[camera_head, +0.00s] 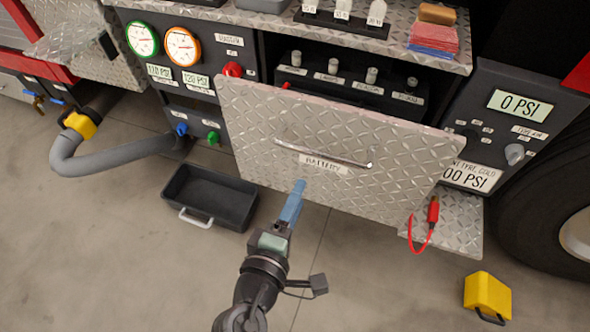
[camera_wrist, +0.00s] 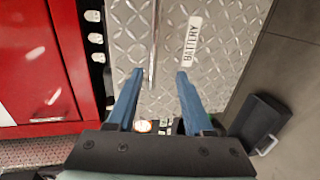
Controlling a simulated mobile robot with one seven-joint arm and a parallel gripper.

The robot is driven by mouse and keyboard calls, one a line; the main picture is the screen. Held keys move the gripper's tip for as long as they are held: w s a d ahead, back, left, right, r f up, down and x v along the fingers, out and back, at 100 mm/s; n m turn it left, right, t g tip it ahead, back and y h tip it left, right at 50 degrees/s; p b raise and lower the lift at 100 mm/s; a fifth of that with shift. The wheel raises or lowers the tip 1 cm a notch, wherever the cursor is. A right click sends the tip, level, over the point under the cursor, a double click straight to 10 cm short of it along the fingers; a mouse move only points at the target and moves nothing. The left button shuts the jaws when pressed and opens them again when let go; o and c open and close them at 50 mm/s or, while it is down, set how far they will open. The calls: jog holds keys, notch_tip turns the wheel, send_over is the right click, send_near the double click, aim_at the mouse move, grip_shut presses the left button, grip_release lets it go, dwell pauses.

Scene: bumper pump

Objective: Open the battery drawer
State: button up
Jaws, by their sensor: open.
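The battery drawer front (camera_head: 400,145) is a diamond-plate panel with a "BATTERY" label (camera_head: 324,163). It stands out from the cabinet, and the battery top with several posts (camera_head: 333,66) shows behind its upper edge. A thin metal bar handle (camera_head: 320,152) crosses the front above the label. My gripper (camera_head: 297,187) is open and empty, in front of the panel and just below the handle in the head view. In the wrist view, the handle (camera_wrist: 153,45) lies between the lines of my open fingers (camera_wrist: 158,74), nearer the left one. Whether they reach around it is unclear.
A black tray (camera_head: 215,197) lies on the floor at left, near a grey hose (camera_head: 115,155). A red clamp (camera_head: 433,210) with a cable rests on a step plate (camera_head: 462,222) at right. A yellow case (camera_head: 487,294) stands on the floor.

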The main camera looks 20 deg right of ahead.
aim_at(320, 156)
jog(key=x, duration=0.8)
jog(key=d+r+b+x, duration=0.1)
jog(key=x, duration=0.4)
grip_shut()
dwell(1.3)
